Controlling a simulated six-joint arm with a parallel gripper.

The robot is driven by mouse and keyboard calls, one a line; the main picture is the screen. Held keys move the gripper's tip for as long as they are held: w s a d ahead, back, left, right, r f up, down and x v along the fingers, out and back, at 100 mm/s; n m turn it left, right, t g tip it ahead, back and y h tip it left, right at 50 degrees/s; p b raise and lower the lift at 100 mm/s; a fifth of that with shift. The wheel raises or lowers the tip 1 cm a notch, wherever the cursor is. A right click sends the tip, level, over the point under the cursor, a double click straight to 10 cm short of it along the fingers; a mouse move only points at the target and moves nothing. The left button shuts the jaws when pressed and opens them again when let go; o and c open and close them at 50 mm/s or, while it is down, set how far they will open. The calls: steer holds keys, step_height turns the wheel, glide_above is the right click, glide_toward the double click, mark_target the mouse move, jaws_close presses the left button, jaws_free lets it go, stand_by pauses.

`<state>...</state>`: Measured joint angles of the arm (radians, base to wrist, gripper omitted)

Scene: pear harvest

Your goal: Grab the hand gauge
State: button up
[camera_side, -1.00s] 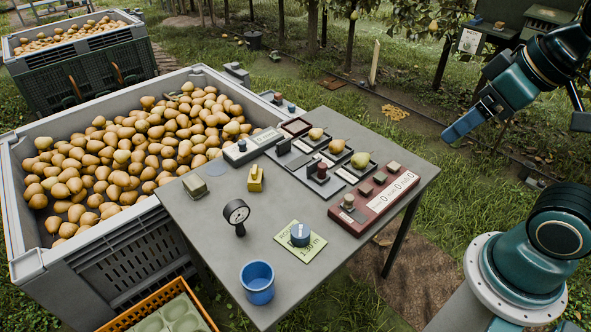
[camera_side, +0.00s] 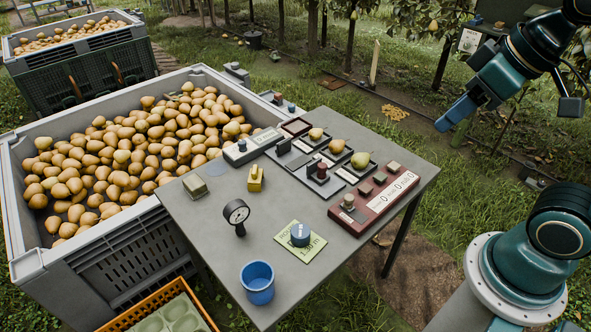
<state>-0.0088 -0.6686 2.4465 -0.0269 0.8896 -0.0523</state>
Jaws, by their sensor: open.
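The hand gauge (camera_side: 237,213) has a round white dial with a black rim and a dark stem. It stands on the grey table (camera_side: 205,245), left of the table's middle. My gripper (camera_side: 447,122) is in the air at the upper right, beyond the table's right edge and well apart from the gauge. It has blue fingers pointing down and left, and it holds nothing that I can see. The gap between its fingers is hard to make out from this side.
A red counter box (camera_side: 374,202) and pear trays lie farther right. A large pear bin (camera_side: 90,255) adjoins the table's left.

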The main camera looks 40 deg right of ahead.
steer(key=w+a+n+g+y, duration=0.1)
steer(key=w+a+n, duration=0.3)
steer(key=w, duration=0.6)
steer(key=n+g+y, duration=0.3)
steer(key=n+g, duration=0.1)
steer(key=n, duration=0.8)
glide_above(236, 204)
steer(key=d, duration=0.4)
step_height(236, 204, down, 21)
steer(key=shift+d, duration=0.2)
steer(key=shift+s, duration=0.1)
steer(key=shift+x, duration=4.25)
steer(key=shift+a+f, duration=0.1)
steer(key=shift+a, duration=0.1)
